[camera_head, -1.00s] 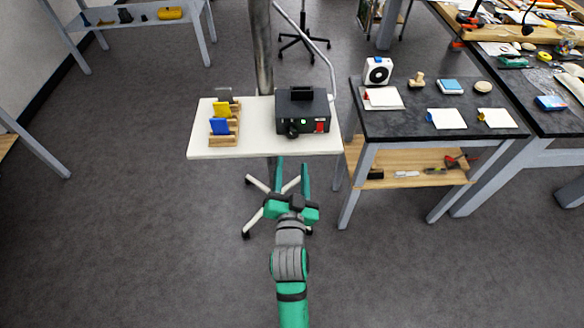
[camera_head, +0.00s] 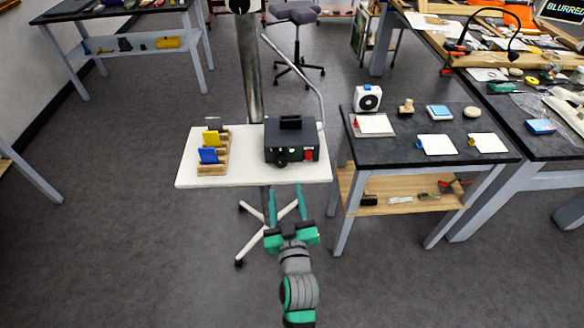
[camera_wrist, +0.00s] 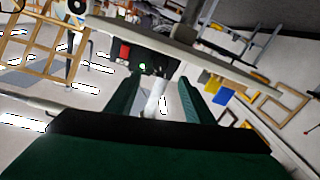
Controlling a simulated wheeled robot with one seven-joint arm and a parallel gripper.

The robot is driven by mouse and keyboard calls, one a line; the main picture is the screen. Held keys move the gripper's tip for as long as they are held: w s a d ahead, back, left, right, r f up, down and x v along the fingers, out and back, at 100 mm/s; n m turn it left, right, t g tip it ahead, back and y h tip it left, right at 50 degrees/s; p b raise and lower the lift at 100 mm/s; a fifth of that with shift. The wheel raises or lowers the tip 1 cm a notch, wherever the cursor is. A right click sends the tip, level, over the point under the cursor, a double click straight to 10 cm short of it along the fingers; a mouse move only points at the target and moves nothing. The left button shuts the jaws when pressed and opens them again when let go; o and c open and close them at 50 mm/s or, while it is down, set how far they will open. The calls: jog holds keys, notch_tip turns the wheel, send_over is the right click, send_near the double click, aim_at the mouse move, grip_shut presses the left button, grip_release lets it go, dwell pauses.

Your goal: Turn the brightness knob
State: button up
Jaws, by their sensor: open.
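A black box (camera_head: 291,138) stands on the right part of a white cart top (camera_head: 245,174). Its front face has a round black knob (camera_head: 281,159), a small green light and a red switch (camera_head: 309,155). My gripper (camera_head: 287,191) is open and empty, in front of the cart's front edge and apart from the knob. In the wrist view my gripper's two green fingers (camera_wrist: 159,84) are spread. Beyond them the black box (camera_wrist: 128,40) shows with its red switch and green light. The knob is too dark to make out clearly there.
A wooden rack (camera_head: 212,167) with blue and yellow plates stands on the cart's left. A metal pole (camera_head: 250,62) and a bent grey tube rise behind. A dark-topped table (camera_head: 395,128) with cards and small objects stands close on the right. Floor on the left is clear.

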aim_at(281, 164)
jog(key=w, duration=1)
jog(key=shift+w+a, duration=0.1)
jog(key=shift+a, duration=0.25)
jog(key=c, duration=1)
jog(key=shift+m, duration=2.2)
jog(key=shift+c, duration=0.2)
jog(key=o, duration=1)
jog(key=shift+o, duration=0.2)
